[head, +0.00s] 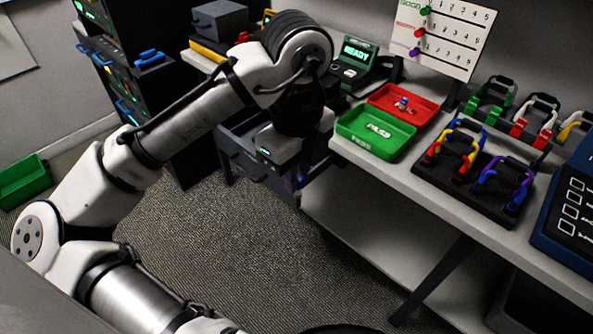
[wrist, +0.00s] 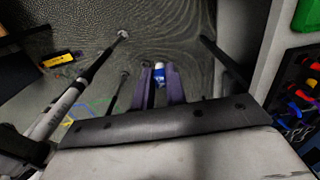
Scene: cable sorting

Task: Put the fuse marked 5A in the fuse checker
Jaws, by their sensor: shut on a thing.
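My gripper (wrist: 158,88) shows in the wrist view with its two dark purple fingers closed on a small blue and white piece (wrist: 159,70), which looks like a fuse. Its marking cannot be read. A dark device with a lit green READY screen (head: 357,50), probably the fuse checker, stands at the back of the bench, up and right of my gripper. Its socket cannot be made out.
A green tray (head: 367,149) and a red tray (head: 425,112) with small pieces stand on the bench. Racks with coloured cables (head: 478,185) stand to their right. An open drawer (head: 240,160) juts out below the bench, close to my gripper. The carpet in front is clear.

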